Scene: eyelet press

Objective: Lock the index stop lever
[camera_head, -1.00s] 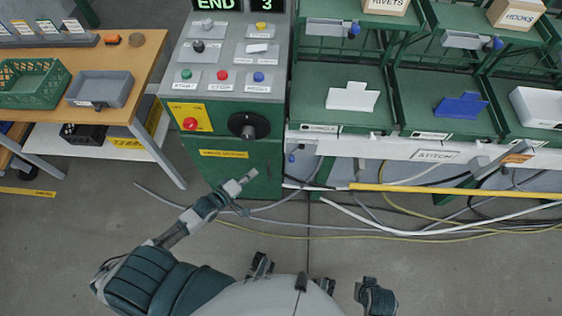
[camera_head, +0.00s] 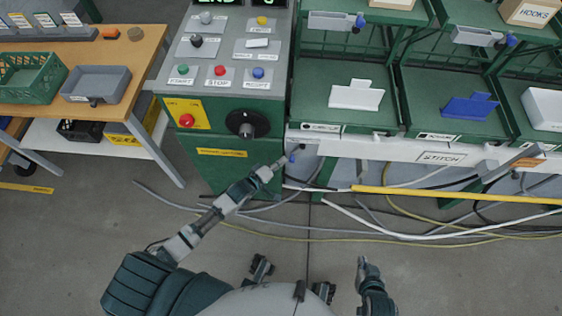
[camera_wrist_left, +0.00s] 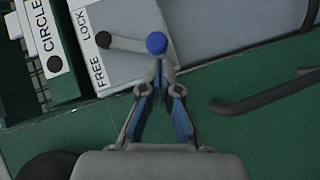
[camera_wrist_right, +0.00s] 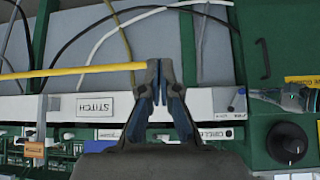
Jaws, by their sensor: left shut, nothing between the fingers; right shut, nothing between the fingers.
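The index stop lever is a grey arm (camera_wrist_left: 128,45) with a blue knob (camera_wrist_left: 157,43) on a pale plate marked LOCK and FREE (camera_wrist_left: 97,55). In the left wrist view the arm points right from its dark pivot; I cannot tell which mark it is set to. In the head view the blue knob (camera_head: 293,158) shows small under the CIRCLE bay. My left gripper (camera_head: 282,162) is shut and empty, its fingertips right at the knob; contact is unclear. In the left wrist view the fingertips (camera_wrist_left: 158,75) overlap the knob's lower edge. My right gripper (camera_head: 366,264) is shut and empty, low and apart.
The green control cabinet (camera_head: 235,175) with a black rotary knob (camera_head: 246,124) and red button (camera_head: 187,121) stands left of the lever. A yellow bar (camera_head: 440,195) runs along the rack front at right. Cables (camera_head: 420,234) lie on the floor.

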